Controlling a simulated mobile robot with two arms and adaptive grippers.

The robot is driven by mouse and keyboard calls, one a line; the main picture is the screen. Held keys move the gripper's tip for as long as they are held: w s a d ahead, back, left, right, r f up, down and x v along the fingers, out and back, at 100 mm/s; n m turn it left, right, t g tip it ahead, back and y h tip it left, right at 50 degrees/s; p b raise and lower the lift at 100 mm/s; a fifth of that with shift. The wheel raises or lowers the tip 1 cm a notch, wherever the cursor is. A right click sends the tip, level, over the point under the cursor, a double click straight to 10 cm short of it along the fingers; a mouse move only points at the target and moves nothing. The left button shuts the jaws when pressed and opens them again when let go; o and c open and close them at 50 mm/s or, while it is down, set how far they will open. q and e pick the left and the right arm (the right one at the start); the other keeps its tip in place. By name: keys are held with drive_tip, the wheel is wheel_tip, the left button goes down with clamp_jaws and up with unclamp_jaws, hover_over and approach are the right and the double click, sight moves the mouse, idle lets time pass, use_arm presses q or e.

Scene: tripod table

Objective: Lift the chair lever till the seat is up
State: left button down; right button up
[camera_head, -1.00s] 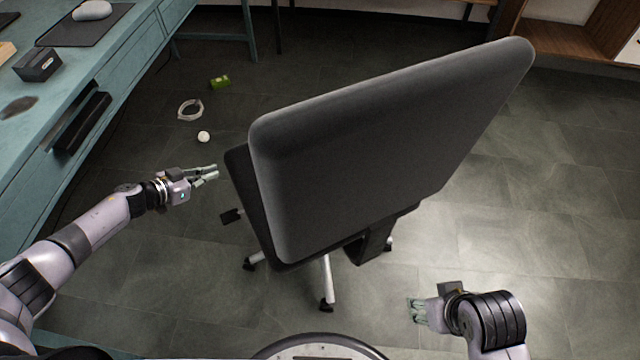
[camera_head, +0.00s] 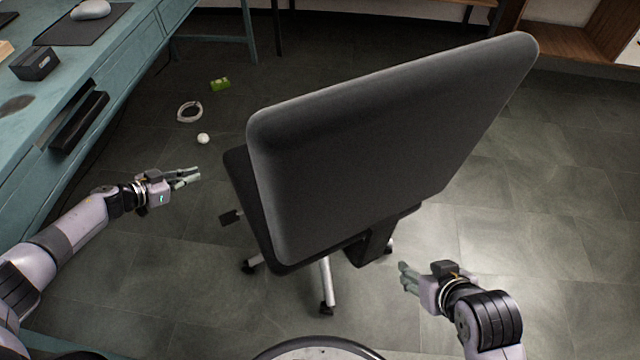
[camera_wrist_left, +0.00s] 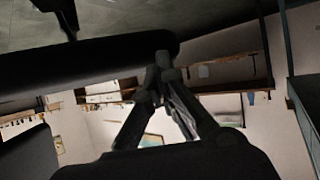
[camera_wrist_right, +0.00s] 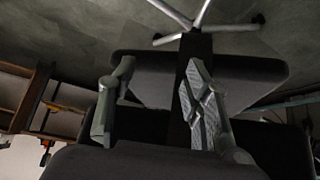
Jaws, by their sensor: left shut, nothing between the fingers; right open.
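The dark office chair (camera_head: 370,150) stands mid-floor with its backrest toward me. Its lever (camera_head: 230,216), a small black paddle, sticks out left under the seat (camera_head: 240,170). My left gripper (camera_head: 198,175) is shut and empty, left of the seat and above the lever, apart from both. Its fingertips (camera_wrist_left: 162,58) meet in the left wrist view, with a dark slab behind them. My right gripper (camera_head: 402,275) is open and empty, right of the chair base, below the backrest. The right wrist view shows its fingers (camera_wrist_right: 160,85) apart, with the seat underside and chair legs beyond.
A teal desk (camera_head: 120,80) with a black box (camera_head: 36,64) runs along the left. A white ball (camera_head: 203,139), a white ring (camera_head: 189,111) and a green block (camera_head: 220,84) lie on the floor behind. The floor at right is clear.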

drive_tip(key=shift+w+a+r+t+y+b, duration=0.35)
drive_tip(key=shift+w+a+r+t, duration=0.15)
drive_tip(key=shift+w+r+t, duration=0.65)
drive_tip(key=shift+w+a+r+t+y+b, duration=0.3)
drive_tip(key=shift+w+a+r+t, duration=0.4)
drive_tip(key=shift+w+r, duration=0.65)
drive_tip(key=shift+w+a+r+t+y+b, duration=0.25)
drive_tip(key=shift+w+a+r+t+b, duration=0.1)
drive_tip(key=shift+w+r+t, duration=0.95)
use_arm(q)
drive_tip(key=a, duration=0.5)
drive_tip(key=shift+s+a, duration=0.1)
drive_tip(key=shift+s, duration=0.25)
use_arm(e)
drive_tip(key=shift+w+f+g, duration=0.15)
drive_tip(key=shift+f+g, duration=0.1)
drive_tip(key=shift+f, duration=0.1)
use_arm(q)
drive_tip(key=shift+r, duration=0.1)
use_arm(e)
drive_tip(key=shift+d+r, duration=0.1)
